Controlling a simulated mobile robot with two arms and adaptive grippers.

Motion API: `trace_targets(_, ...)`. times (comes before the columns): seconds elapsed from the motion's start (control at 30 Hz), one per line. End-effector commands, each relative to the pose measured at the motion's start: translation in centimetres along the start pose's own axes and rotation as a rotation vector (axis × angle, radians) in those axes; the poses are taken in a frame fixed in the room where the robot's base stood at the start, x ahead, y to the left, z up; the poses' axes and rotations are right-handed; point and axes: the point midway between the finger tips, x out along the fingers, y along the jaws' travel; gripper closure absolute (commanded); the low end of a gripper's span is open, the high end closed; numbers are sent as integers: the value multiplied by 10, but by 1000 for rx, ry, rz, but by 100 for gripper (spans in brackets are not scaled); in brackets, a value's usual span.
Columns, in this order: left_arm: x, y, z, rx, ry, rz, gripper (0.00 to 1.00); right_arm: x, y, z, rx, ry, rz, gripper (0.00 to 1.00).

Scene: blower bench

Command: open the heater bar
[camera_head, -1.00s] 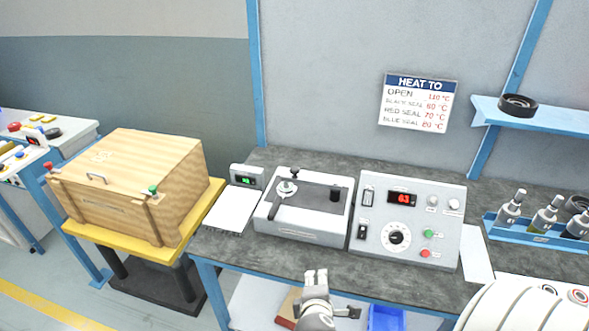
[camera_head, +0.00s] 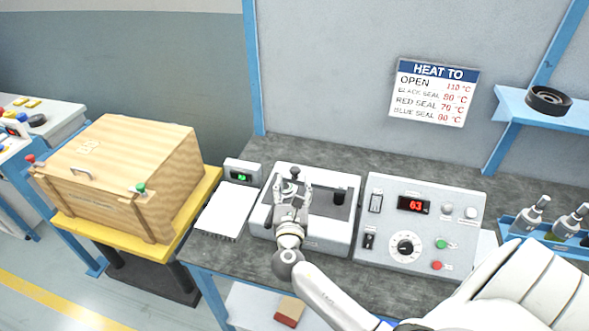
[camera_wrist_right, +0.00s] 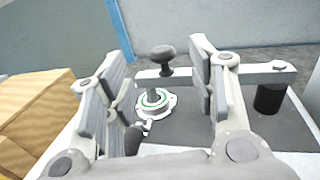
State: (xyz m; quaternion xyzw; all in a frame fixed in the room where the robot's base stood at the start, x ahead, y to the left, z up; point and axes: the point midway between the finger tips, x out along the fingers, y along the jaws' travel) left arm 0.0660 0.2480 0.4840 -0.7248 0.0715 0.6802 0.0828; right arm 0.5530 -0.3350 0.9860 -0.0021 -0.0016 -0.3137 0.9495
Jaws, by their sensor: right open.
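The heater unit (camera_head: 262,222) is a white box with a dark plate on top, on the grey bench. In the right wrist view a pale bar (camera_wrist_right: 225,76) runs along the far side of the plate. A dark round knob (camera_wrist_right: 162,55) stands at its left part; whether the two are joined I cannot tell. A green-ringed post (camera_wrist_right: 153,103) is below the knob. My right gripper (camera_head: 293,190) is open over the left part of the unit. In its wrist view, the knob and post show between the open fingers (camera_wrist_right: 160,85). My left gripper is out of view.
A control box (camera_head: 420,220) with a red display stands just right of the unit. A small green display (camera_head: 242,171) and a white pad (camera_head: 226,209) are at the left. A black cylinder (camera_wrist_right: 270,98) rises at the plate's right. A wooden crate (camera_head: 125,165) stands further left.

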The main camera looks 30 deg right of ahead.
Motion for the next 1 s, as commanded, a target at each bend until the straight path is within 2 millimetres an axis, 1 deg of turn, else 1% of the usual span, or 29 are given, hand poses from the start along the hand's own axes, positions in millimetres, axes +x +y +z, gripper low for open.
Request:
trace_targets(0.03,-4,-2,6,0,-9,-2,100,11,0,3,-3,-2,-2,48)
trace_targets(0.07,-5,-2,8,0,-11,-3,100,16,0,3,-2,-3,-2,48)
trace_targets(0.13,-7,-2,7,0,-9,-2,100,28,0,3,0,-1,-2,48)
trace_targets(0.23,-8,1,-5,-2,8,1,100,41,0,1,0,0,-2,48)
trace_targets(0.3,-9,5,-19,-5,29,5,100,47,0,1,1,1,-1,48)
trace_targets(0.4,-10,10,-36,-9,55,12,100,53,0,0,1,1,-1,48)
trace_targets(0.47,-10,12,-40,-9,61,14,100,55,-1,0,1,2,-1,48)
trace_targets(0.57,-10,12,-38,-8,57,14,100,56,-1,0,2,2,-1,48)
trace_targets(0.73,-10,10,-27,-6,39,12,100,56,-1,0,2,2,-1,48)
trace_targets(0.77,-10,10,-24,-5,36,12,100,56,-1,0,2,1,-1,51)
trace_targets(0.9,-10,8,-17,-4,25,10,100,56,-1,0,2,1,-1,69)
trace_targets(1.0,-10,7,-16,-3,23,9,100,56,-1,0,2,1,-1,82)
